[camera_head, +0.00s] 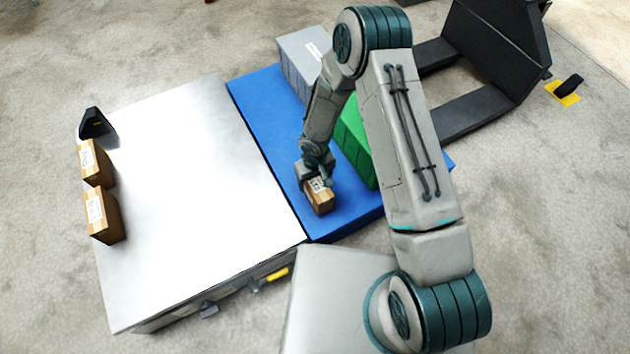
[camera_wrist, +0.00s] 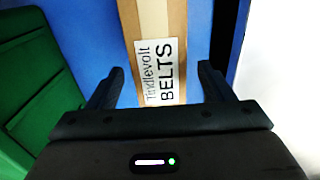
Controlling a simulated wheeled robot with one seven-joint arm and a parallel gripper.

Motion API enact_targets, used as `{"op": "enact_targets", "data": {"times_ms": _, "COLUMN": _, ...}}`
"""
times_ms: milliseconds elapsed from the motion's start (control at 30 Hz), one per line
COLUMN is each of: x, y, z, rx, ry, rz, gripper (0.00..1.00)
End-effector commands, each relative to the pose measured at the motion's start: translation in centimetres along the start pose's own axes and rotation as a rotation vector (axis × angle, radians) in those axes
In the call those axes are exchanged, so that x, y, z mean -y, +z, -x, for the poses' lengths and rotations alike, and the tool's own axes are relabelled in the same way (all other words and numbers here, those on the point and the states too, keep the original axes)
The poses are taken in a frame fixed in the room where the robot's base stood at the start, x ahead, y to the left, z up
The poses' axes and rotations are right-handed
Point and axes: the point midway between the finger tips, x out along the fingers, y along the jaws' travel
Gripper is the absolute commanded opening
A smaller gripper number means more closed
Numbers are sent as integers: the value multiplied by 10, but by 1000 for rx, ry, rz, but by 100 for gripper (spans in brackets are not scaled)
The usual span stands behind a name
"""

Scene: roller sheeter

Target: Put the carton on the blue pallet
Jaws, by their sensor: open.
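A brown carton (camera_head: 319,196) with a white label sits on the blue pallet (camera_head: 262,112), near the pallet's front edge beside the white table. In the wrist view the carton (camera_wrist: 160,40) shows its tape strip and a label reading "Tindlevolt BELTS". My gripper (camera_head: 312,178) is just above the carton. In the wrist view the fingers of my gripper (camera_wrist: 160,85) are spread, one on each side of the carton with gaps showing. The carton's near end is hidden behind the gripper body.
A green crate (camera_head: 352,140) and a grey box (camera_head: 303,58) stand on the pallet beside the carton. The white table (camera_head: 190,180) adjoins the pallet and bears two more cartons (camera_head: 95,163) (camera_head: 103,215) and a black object (camera_head: 94,123) along its left edge. Black forks (camera_head: 462,112) lie at right.

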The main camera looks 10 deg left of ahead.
Motion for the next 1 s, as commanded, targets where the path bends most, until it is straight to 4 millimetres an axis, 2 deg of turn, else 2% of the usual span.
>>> {"op": "enact_targets", "data": {"times_ms": 33, "x": -1, "y": -1, "z": 19, "rx": -2, "ry": 1, "rz": -2, "gripper": 74}}
{"op": "enact_targets", "data": {"times_ms": 100, "x": -1, "y": -1, "z": 34, "rx": -3, "ry": 1, "rz": -2, "gripper": 74}}
{"op": "enact_targets", "data": {"times_ms": 300, "x": -1, "y": 0, "z": 70, "rx": -2, "ry": 1, "rz": -2, "gripper": 74}}
{"op": "enact_targets", "data": {"times_ms": 500, "x": 0, "y": 0, "z": 85, "rx": 0, "ry": 0, "rz": -1, "gripper": 74}}
{"op": "enact_targets", "data": {"times_ms": 733, "x": -3, "y": 0, "z": 89, "rx": -1, "ry": 4, "rz": -4, "gripper": 74}}
{"op": "enact_targets", "data": {"times_ms": 867, "x": -20, "y": 1, "z": 112, "rx": -6, "ry": 33, "rz": -29, "gripper": 74}}
{"op": "enact_targets", "data": {"times_ms": 1000, "x": -52, "y": 11, "z": 159, "rx": -11, "ry": 85, "rz": -86, "gripper": 74}}
